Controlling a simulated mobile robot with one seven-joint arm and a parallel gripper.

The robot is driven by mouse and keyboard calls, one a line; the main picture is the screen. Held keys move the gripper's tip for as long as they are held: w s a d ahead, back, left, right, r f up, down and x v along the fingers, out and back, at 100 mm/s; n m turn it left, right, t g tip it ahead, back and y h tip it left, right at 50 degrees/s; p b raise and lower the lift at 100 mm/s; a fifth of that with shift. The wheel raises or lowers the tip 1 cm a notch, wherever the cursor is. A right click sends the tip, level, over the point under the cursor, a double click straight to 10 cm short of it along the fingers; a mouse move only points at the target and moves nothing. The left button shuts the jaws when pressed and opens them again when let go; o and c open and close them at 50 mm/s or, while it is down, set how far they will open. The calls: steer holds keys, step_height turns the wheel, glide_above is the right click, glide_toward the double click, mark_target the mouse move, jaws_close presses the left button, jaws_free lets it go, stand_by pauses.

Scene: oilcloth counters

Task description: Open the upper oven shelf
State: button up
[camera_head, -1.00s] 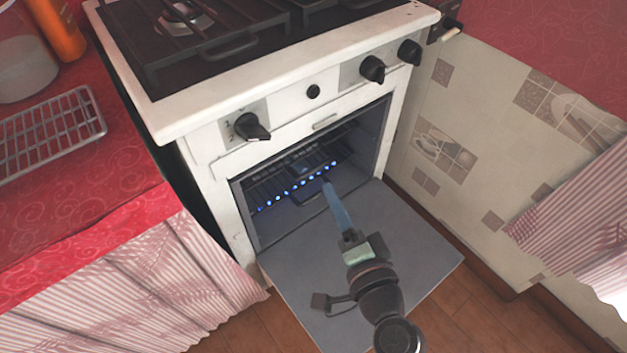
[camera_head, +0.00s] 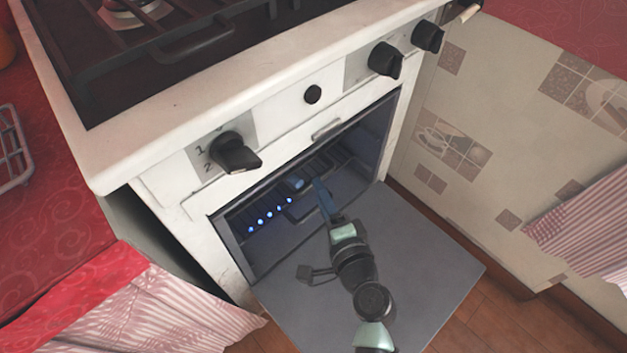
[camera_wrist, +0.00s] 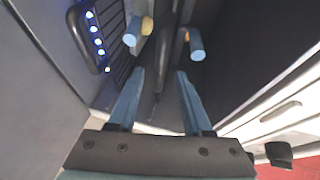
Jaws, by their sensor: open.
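The white oven (camera_head: 160,205) has its grey door (camera_head: 415,265) folded down flat. My gripper (camera_head: 319,186) reaches over the door into the opening. Its blue fingers are spread apart in the wrist view (camera_wrist: 161,72). A dark bar (camera_wrist: 164,50), apparently the upper shelf's front handle, runs between and beyond the fingers; contact cannot be told. A lower dark rack with a looped handle (camera_wrist: 84,40) is to the left in the wrist view. Two short blue cylinders (camera_wrist: 131,33) (camera_wrist: 196,46) lie beyond the fingertips. The upper shelf is largely hidden in the head view.
Blue lights (camera_head: 270,215) glow along the rack inside. Black knobs (camera_head: 234,153) and the hob edge (camera_head: 240,85) overhang the opening. A tiled cabinet (camera_head: 470,190) stands close on the right, a curtained red counter (camera_head: 60,220) on the left.

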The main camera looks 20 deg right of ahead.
steer(key=shift+w+d+f+b, duration=0.1)
steer(key=shift+w+f+b, duration=0.15)
steer(key=shift+w, duration=1)
steer(key=shift+w+f+b, duration=0.1)
steer(key=shift+w+f, duration=0.1)
steer(key=shift+w, duration=1)
jaws_close()
